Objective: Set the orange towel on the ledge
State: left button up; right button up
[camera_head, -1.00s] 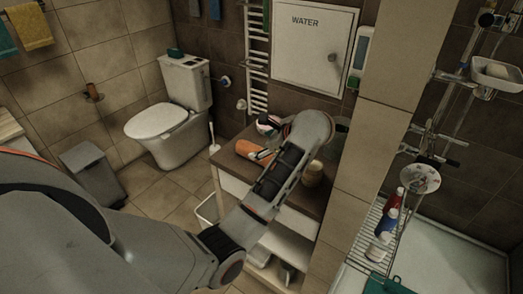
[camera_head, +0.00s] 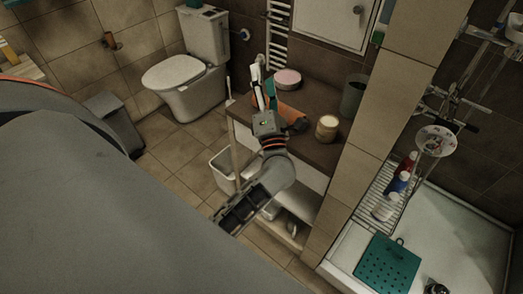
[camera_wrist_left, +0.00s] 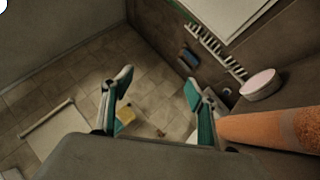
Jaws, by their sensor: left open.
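The orange towel (camera_head: 292,112) lies on the brown counter top (camera_head: 318,98), partly hidden by my left gripper in the head view. In the left wrist view the orange towel (camera_wrist_left: 275,128) looks like a thick roll, just outside the right-hand finger. My left gripper (camera_head: 263,82) is at the counter's left edge beside the towel. In the left wrist view, its teal-padded fingers (camera_wrist_left: 158,82) are spread apart with nothing held between them; floor shows through the gap. I cannot tell if a finger touches the towel. I cannot tell which surface is the ledge. My right gripper is not in view.
A pink round container (camera_head: 288,78), a cream jar (camera_head: 327,128) and a dark cup (camera_head: 353,95) stand on the counter around the towel. A tiled pillar (camera_head: 385,95) rises at its right. A white bin (camera_head: 225,168) stands below left.

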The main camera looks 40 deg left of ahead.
pick_arm(q)
jog(key=s+d+f+m+t+h, duration=0.25)
jog(key=d+f+m+h, duration=0.55)
jog(key=m, duration=0.4)
jog(key=s+d+f+m+t+h, duration=0.1)
jog(key=s+d+f+m+h, duration=0.2)
jog(key=d+f+m+h, duration=0.75)
jog(key=s+a+f+m+g, duration=0.3)
jog(key=s+f+m+g, duration=0.6)
jog(key=s+f+m, duration=0.5)
jog(key=s+f, duration=0.3)
jog(key=f, duration=0.1)
jog(key=shift+s+a+g, duration=0.15)
jog(key=shift+s+g, duration=0.1)
jog(key=shift+g, duration=0.1)
jog(key=shift+r, duration=0.1)
